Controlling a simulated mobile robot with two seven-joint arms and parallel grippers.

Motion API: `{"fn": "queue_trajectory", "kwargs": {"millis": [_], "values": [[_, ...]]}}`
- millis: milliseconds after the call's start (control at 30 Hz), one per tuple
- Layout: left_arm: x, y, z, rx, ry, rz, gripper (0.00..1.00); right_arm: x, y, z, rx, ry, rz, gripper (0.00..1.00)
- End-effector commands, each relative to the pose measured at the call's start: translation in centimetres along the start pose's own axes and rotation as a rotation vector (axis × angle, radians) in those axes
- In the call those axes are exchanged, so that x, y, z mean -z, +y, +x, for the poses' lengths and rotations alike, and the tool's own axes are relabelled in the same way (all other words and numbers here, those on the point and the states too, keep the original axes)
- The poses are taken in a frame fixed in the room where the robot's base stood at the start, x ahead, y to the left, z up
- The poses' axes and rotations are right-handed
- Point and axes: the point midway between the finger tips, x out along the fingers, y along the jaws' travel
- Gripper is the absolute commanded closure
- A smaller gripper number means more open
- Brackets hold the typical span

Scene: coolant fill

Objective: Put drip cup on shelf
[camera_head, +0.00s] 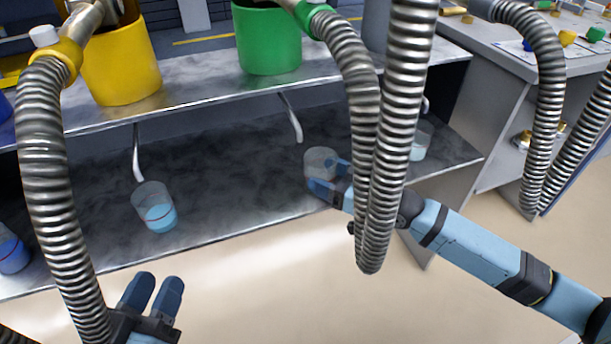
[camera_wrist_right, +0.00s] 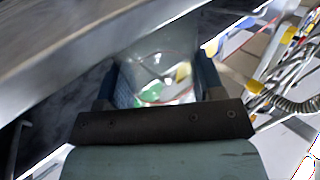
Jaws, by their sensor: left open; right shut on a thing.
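A clear drip cup (camera_head: 319,162) is at the lower dark shelf (camera_head: 240,180), beneath the green container's spout. My right gripper (camera_head: 328,175) is shut on this cup, its fingers on either side of it. In the right wrist view the cup (camera_wrist_right: 160,65) sits between the fingers, with green, yellow and red showing through it. I cannot tell whether the cup's base touches the shelf. My left gripper (camera_head: 155,292) is open and empty, low at the left, in front of the shelf edge.
Other clear cups with blue liquid stand on the lower shelf at left (camera_head: 157,212), far left (camera_head: 12,252) and right (camera_head: 420,145). Yellow (camera_head: 122,65) and green (camera_head: 268,40) containers stand on the upper shelf. Ribbed metal hoses (camera_head: 392,120) hang in front, partly hiding my right arm.

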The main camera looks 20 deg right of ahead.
Motion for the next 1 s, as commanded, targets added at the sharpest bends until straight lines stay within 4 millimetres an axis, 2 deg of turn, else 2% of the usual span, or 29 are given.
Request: {"fn": "queue_trajectory", "kwargs": {"millis": [167,400,433,500,933,967,1000], "values": [[-0.5,-0.1,0.0,-0.001,-0.016,-0.001,0.57,-0.1,0.0,1.4,0.0,0.0,0.001,0.66],[-1.9,-0.3,0.0,-0.005,-0.058,-0.001,0.57,0.0,0.0,5.4,0.0,0.003,0.001,0.66],[-2.6,-0.4,-0.1,-0.006,-0.071,-0.001,0.57,-1.0,0.0,5.2,0.0,-0.002,0.001,0.66],[-3.2,-0.5,-0.1,-0.009,-0.1,-0.001,0.57,-1.6,0.0,5.0,-0.001,-0.001,-0.001,0.66],[-3.4,-0.5,-0.1,-0.01,-0.114,-0.004,0.57,-1.9,0.0,5.0,0.0,-0.002,-0.001,0.66],[-3.4,-0.5,-0.1,-0.011,-0.116,-0.004,0.57,-2.0,0.0,5.0,0.0,-0.002,-0.001,0.36],[-3.4,-0.5,-0.1,-0.011,-0.116,-0.004,0.57,-1.9,0.0,5.0,0.0,-0.002,-0.001,0.27]]}}
